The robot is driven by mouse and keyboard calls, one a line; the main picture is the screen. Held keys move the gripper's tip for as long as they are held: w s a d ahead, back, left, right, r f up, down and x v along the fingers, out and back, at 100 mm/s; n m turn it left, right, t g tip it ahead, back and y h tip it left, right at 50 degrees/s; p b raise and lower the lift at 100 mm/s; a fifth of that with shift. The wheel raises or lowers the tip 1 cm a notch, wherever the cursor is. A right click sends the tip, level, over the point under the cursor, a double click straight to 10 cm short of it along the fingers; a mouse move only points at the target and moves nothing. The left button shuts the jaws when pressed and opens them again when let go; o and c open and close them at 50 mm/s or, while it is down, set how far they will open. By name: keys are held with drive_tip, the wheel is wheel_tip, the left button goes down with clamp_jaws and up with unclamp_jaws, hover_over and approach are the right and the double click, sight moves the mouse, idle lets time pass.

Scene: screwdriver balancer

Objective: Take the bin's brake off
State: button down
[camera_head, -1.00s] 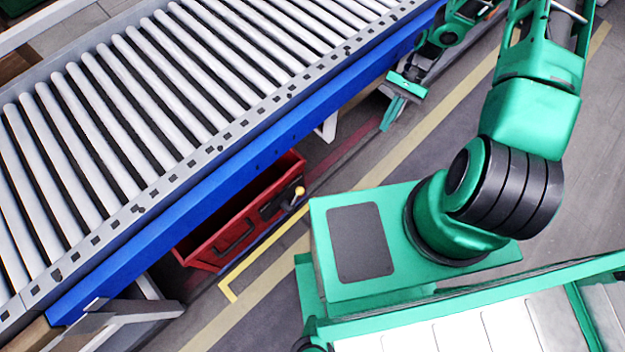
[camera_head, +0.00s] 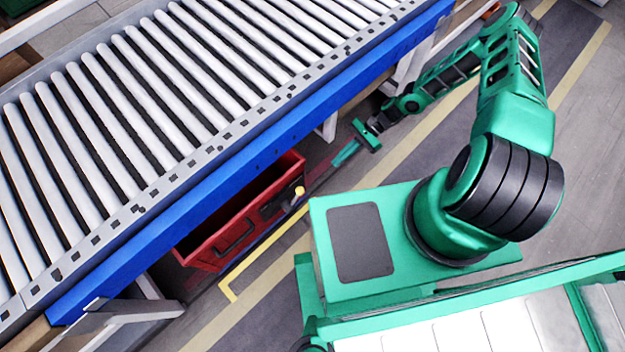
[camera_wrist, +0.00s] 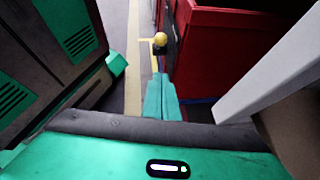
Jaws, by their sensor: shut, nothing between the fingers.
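The red bin (camera_head: 222,248) stands on the floor partly under the conveyor, and its upper part is hidden by the blue side beam. The brake lever with a yellow knob (camera_head: 299,191) sticks out at the bin's right end. My gripper (camera_head: 338,163) is shut and empty, to the right of the knob and apart from it, pointing toward it. In the wrist view the shut fingers (camera_wrist: 161,98) point up the picture at the yellow knob (camera_wrist: 160,39), which stands on a dark mount beside the red bin (camera_wrist: 225,50). A gap shows between fingertips and knob.
The roller conveyor (camera_head: 180,100) with its blue side beam (camera_head: 240,165) runs above the bin. A pale conveyor leg (camera_head: 328,127) stands close beside my gripper, and one shows large at right in the wrist view (camera_wrist: 270,70). Yellow-lined floor (camera_head: 425,135) is clear.

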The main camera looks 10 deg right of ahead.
drive_tip(key=a+r+x, duration=0.1)
drive_tip(key=r+x, duration=0.1)
drive_tip(key=x, duration=1.1)
drive_tip(key=shift+s+r, duration=0.25)
drive_tip(key=shift+a, duration=0.15)
